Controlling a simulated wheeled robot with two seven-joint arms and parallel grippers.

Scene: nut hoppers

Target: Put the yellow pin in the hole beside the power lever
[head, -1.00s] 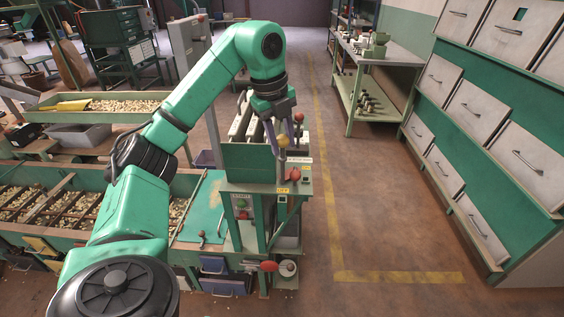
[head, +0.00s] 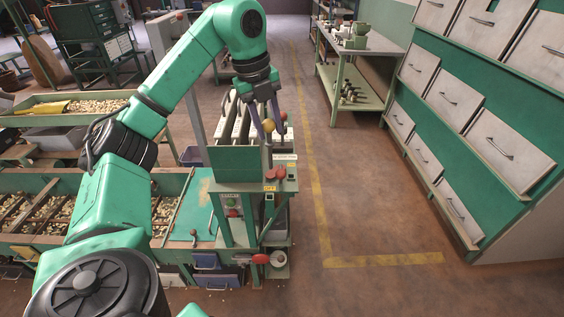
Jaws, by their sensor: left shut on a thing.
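My left gripper (head: 267,133) points down above the green hopper machine (head: 237,162). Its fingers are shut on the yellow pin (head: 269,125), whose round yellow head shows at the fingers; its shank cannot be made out. The pin is held above the machine's right front corner. Another red knob (head: 260,258) sits low on the front. I cannot tell which of these is the power lever. The hole cannot be made out. My right gripper is out of view.
A long trough of nuts (head: 40,215) with a teal plate (head: 196,208) adjoins the machine on the left. Grey rails (head: 231,118) stand behind the green panel. The brown floor (head: 370,200) to the right is clear up to the drawer cabinet (head: 465,110).

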